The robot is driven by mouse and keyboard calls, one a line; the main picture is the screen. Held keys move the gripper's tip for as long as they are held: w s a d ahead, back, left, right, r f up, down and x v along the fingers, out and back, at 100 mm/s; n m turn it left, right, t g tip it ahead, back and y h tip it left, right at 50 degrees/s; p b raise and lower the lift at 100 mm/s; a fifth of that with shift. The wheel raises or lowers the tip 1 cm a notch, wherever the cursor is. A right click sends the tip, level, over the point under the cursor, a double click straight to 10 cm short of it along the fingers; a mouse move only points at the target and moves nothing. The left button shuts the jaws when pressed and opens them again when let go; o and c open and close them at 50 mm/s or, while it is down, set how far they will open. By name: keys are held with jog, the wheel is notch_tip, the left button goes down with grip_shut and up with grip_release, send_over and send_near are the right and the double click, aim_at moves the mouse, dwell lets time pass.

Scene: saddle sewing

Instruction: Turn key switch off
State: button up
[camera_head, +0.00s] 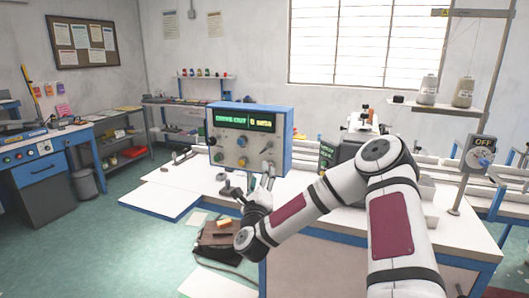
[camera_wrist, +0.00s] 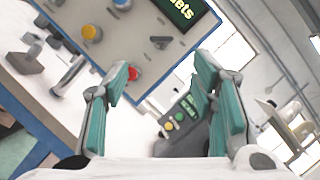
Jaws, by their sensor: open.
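The blue control box (camera_head: 284,140) stands on the white table, with a lit green display (camera_head: 245,121) and several coloured knobs on its pale front. In the wrist view its panel (camera_wrist: 140,45) is tilted and shows a small dark key-like switch (camera_wrist: 160,42) beside the display. A red button (camera_wrist: 133,73) and a yellow button (camera_wrist: 92,33) are near it. My gripper (camera_head: 262,184) is in front of the box, just below the panel. In the wrist view, its teal fingers (camera_wrist: 163,72) are spread and empty, with the switch beyond and between them. The key's turned position is too small to tell.
A dark box with green and yellow buttons (camera_wrist: 180,118) shows beyond the fingers. Grey metal fixtures (camera_wrist: 70,75) stand left of the panel. The table's left front (camera_head: 160,195) is clear.

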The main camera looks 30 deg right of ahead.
aim_at(267, 147)
jog(key=x, duration=1.3)
jog(key=shift+w+d, duration=0.25)
jog(key=shift+d, duration=0.1)
jog(key=c, duration=1.2)
